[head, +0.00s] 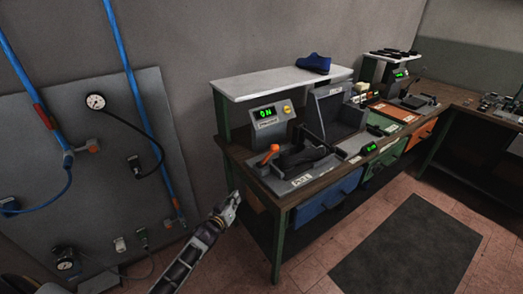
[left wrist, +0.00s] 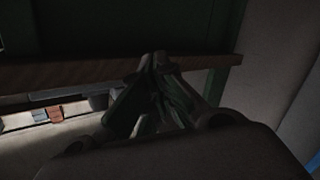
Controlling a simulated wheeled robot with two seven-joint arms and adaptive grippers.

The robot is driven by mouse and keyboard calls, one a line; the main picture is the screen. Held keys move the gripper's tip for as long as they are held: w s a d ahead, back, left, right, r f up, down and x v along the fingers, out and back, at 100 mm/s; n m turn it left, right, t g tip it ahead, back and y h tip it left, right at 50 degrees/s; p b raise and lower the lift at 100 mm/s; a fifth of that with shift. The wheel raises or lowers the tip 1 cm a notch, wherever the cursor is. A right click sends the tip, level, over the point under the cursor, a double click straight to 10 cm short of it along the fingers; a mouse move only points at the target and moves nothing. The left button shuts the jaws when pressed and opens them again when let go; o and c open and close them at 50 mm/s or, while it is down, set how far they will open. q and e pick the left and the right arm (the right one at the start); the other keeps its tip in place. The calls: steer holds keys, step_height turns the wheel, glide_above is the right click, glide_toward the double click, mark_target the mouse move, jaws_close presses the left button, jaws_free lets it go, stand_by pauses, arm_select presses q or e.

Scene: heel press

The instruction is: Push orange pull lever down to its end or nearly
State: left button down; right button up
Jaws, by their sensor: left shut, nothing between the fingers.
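The orange lever (head: 271,149) sits at the left end of the heel press on the workbench, beside a dark shoe-shaped form (head: 302,156). Its tip is orange and tilts upward to the right. My left gripper (head: 236,197) is shut and empty, in front of the bench's left end, lower than the lever and apart from it. In the left wrist view its fingertips (left wrist: 157,62) meet before a dark wooden edge (left wrist: 90,75); the lever does not show there. My right gripper is out of view.
The press's control box (head: 268,117) reads ON in green. A white shelf (head: 270,82) above it carries a blue shoe (head: 314,63). A wall panel (head: 115,190) with blue hoses and gauges stands at left. A dark mat (head: 410,255) lies on open floor.

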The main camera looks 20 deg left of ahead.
arm_select(q)
steer(key=d+r+n+t+h, duration=0.1)
steer(key=d+r+n+t, duration=0.1)
steer(key=r, duration=0.9)
steer(key=d+r+n+t+h, duration=0.1)
steer(key=r+n, duration=0.3)
steer(key=r, duration=0.6)
steer(key=shift+d+r+t+h, duration=0.4)
steer(key=shift+d+t, duration=0.2)
steer(key=shift+t, duration=0.2)
steer(key=shift+w, duration=0.15)
step_height(320, 180, up, 3)
steer(key=p, duration=0.2)
glide_above(269, 156)
steer(key=a, duration=0.6)
steer(key=shift+s+d+f, duration=0.35)
steer(key=shift+d+f, duration=0.25)
steer(key=shift+d, duration=0.25)
steer(key=shift+s+d+f, duration=0.35)
steer(key=shift+d+f, duration=0.25)
steer(key=shift+d, duration=0.25)
steer(key=shift+d+f, duration=0.1)
